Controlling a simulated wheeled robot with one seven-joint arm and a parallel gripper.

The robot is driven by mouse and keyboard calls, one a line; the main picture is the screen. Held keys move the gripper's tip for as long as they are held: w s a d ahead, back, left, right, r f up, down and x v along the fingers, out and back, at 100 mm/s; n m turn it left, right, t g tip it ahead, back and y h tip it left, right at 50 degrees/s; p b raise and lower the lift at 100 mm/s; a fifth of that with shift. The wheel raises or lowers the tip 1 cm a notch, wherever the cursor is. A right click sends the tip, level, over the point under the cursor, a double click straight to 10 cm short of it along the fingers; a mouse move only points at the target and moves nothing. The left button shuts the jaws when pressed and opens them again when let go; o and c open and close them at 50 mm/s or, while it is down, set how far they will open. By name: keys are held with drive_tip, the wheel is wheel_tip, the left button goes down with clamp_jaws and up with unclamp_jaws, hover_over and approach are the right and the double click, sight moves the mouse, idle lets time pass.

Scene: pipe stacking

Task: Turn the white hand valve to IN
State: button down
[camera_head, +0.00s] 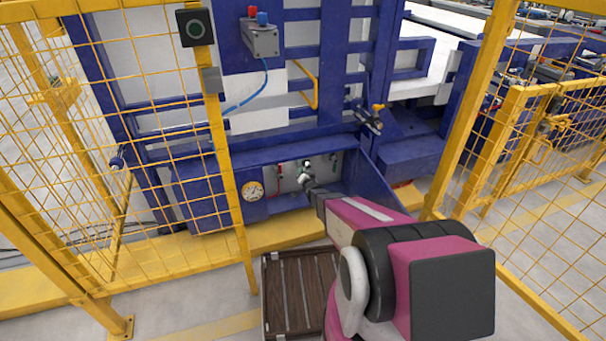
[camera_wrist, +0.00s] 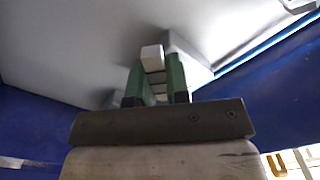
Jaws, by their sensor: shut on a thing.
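The white hand valve (camera_wrist: 152,54) shows as a pale block between the green fingers of my gripper (camera_wrist: 155,84) in the wrist view. My gripper is shut on it, and the fingers hide much of its sides. In the head view my gripper (camera_head: 308,183) reaches into the recess (camera_head: 288,178) low in the blue machine frame. The valve is small and mostly hidden there, so I cannot read its setting. No IN mark is legible in either view.
A round gauge (camera_head: 253,191) sits left of the recess, and a red handle (camera_head: 280,169) is inside it. Blue side walls close in the recess. Yellow mesh fences (camera_head: 150,110) stand left and right. A brown slatted crate (camera_head: 296,290) lies on the floor beside my arm.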

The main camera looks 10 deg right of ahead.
drive_tip(key=c, duration=1.1)
unclamp_jaws()
drive_tip(key=shift+s, duration=0.1)
drive_tip(key=s+d, duration=0.2)
drive_tip(key=s, duration=0.8)
drive_tip(key=shift+s, duration=0.25)
